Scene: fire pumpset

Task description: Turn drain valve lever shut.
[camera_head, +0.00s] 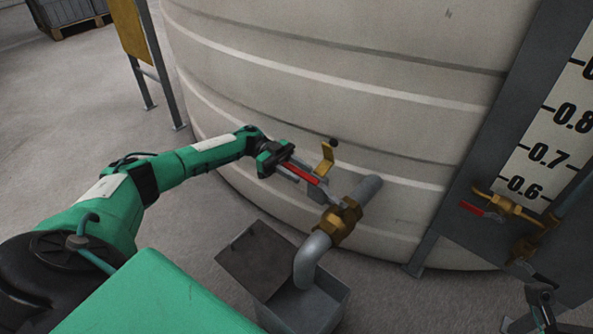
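The drain valve (343,219) is a brass body on a grey pipe that comes out of the tank's lower wall. Its red lever (304,174) points up and left, toward my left gripper (312,184). The fingers of my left gripper lie along the lever and overlap it; whether they clamp it is not clear. The fingers hide part of the lever and its joint with the valve. My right gripper (543,304) shows in part at the bottom right corner, dark and far from the drain valve; its fingers are unclear.
The large cream tank (330,60) stands behind the valve. A yellow bracket (326,159) rises beside the lever. The grey pipe (307,263) bends down into an open drain box (325,307). A level gauge (550,140) and a second red-handled valve (482,211) stand at right.

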